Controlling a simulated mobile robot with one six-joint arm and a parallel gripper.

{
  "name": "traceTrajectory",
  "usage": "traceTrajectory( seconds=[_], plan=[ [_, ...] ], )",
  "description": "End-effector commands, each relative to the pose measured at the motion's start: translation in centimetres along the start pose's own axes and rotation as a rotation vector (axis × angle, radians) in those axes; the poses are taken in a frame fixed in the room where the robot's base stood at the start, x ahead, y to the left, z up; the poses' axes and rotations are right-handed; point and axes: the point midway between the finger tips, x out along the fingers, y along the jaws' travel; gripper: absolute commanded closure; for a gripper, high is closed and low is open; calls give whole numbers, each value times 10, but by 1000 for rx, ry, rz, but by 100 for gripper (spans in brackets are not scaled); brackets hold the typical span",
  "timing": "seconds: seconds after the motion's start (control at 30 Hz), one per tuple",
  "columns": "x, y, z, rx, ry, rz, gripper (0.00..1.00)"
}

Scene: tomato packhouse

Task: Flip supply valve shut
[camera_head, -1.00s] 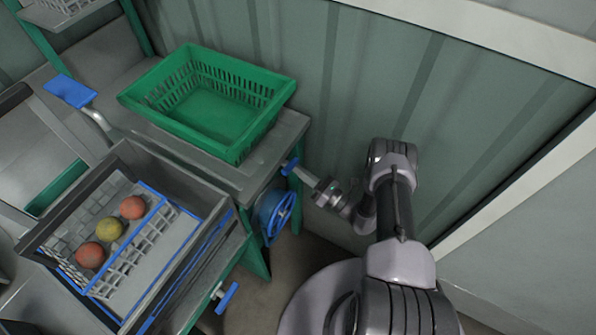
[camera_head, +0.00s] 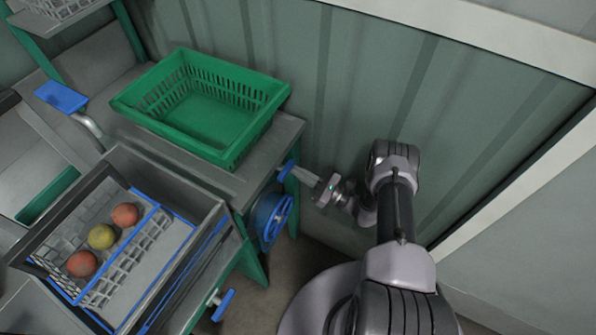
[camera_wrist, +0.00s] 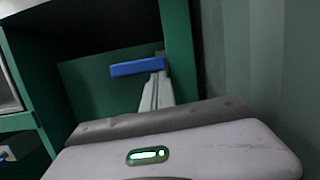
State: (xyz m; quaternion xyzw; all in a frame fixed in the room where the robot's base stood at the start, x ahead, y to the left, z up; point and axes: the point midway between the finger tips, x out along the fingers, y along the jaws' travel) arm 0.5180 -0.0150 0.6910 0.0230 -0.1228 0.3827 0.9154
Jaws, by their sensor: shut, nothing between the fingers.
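A blue lever handle (camera_head: 286,170), which appears to be the supply valve's, sits at the right end of the bench, below the green crate. The same blue handle shows in the wrist view (camera_wrist: 138,68) as a flat, nearly level bar in front of a green panel. My gripper (camera_head: 296,173) is shut and empty, with its fingertips at the handle from the right. In the wrist view my gripper (camera_wrist: 157,82) points at the handle's right part and hides what lies behind it. I cannot tell whether the fingertips touch the handle.
A blue handwheel (camera_head: 275,219) is just below the handle, and a blue T-handle (camera_head: 223,304) sits lower left. A green crate (camera_head: 232,157) stands on the bench. A grey tray (camera_head: 125,157) holds a basket with tomatoes. The corrugated wall (camera_head: 345,95) is close behind my arm.

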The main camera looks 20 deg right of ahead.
Motion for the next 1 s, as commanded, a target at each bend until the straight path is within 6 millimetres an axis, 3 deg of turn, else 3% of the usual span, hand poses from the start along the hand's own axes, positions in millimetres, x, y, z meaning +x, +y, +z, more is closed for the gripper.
traceTrajectory(
  seconds=[0.27, 0.47, 0.53, 0.8, 1.0],
  plan=[
    [-2, -1, -7, 1, 0, 0, 100],
    [-16, -1, -49, 3, 0, 4, 100],
    [-33, -3, -38, 2, 0, -1, 100],
    [-92, -2, -36, 1, 0, 2, 100],
    [-112, -1, -38, 1, 0, 4, 100]
  ],
)
